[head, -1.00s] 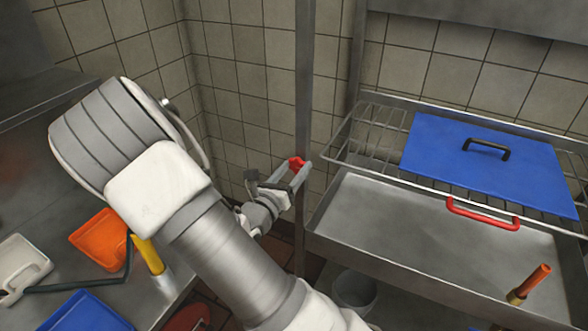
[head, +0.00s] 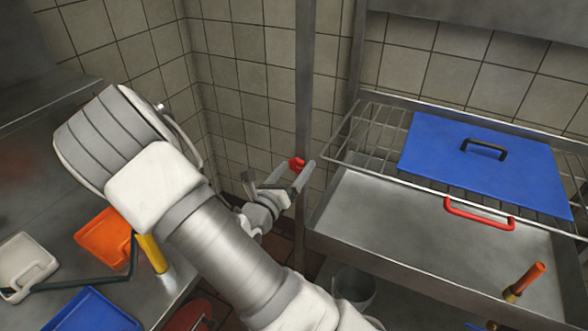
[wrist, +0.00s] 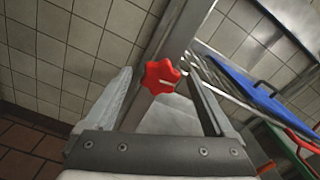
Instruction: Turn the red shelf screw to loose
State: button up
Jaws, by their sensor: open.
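The red shelf screw (head: 296,164) is a lobed knob on the upright metal post (head: 305,80), left of the wire shelf. In the wrist view the red knob (wrist: 161,77) shows a small white mark and lies between the fingers as seen from the camera, a little beyond their tips. My gripper (head: 290,172) is open and empty in front of the knob. In the wrist view my gripper (wrist: 155,85) has one finger on each side of the knob, with gaps on both sides. I cannot tell how far the knob is from the fingers in depth.
A wire shelf (head: 385,135) holding a blue lid (head: 485,165) with a black handle is right of the post. An orange container (head: 103,238) stands on the left counter. Tiled wall lies behind.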

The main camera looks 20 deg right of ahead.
jog(key=v, duration=1.7)
